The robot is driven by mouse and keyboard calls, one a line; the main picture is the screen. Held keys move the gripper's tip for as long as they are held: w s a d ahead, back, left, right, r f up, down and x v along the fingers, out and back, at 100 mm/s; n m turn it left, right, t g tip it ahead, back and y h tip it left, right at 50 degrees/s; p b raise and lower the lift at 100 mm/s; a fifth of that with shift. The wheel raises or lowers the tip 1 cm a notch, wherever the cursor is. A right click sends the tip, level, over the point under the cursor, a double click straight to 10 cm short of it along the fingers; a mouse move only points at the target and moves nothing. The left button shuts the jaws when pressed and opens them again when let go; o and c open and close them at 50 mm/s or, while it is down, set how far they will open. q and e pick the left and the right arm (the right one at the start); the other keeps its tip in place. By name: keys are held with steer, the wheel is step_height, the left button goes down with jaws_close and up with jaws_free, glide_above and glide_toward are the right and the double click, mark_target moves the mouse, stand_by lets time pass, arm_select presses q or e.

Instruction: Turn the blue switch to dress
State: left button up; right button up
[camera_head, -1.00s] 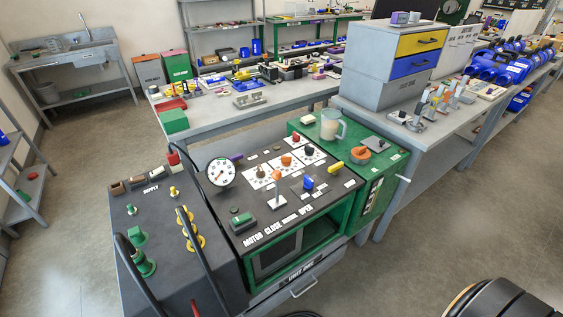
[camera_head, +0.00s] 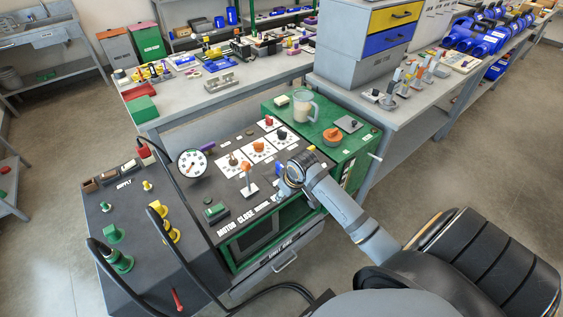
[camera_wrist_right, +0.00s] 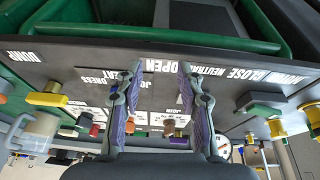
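The blue switch (camera_head: 279,169) is on the dark control panel, mostly covered by my right gripper (camera_head: 290,180) in the head view. I cannot tell whether they touch. In the right wrist view my right gripper (camera_wrist_right: 160,72) is open, with its two fingers apart over the panel. The panel labels appear upside down there, and the DRESS label (camera_wrist_right: 93,80) is left of the fingers. My left gripper is not in view.
A grey lever with an orange knob (camera_head: 245,168) stands left of my right gripper. A yellow switch (camera_wrist_right: 47,99) sits left of the fingers in the wrist view. Orange and dark knobs stand further back. A green cabinet with a clear jug (camera_head: 305,106) adjoins the panel.

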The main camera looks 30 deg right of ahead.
glide_toward(281, 165)
steer(key=r, duration=0.1)
steer(key=shift+m+t, duration=0.3)
steer(key=shift+m, duration=0.1)
steer(key=x, duration=1)
steer(key=shift+s+f+p, duration=0.3)
steer(key=shift+s+p, duration=0.05)
jaws_close()
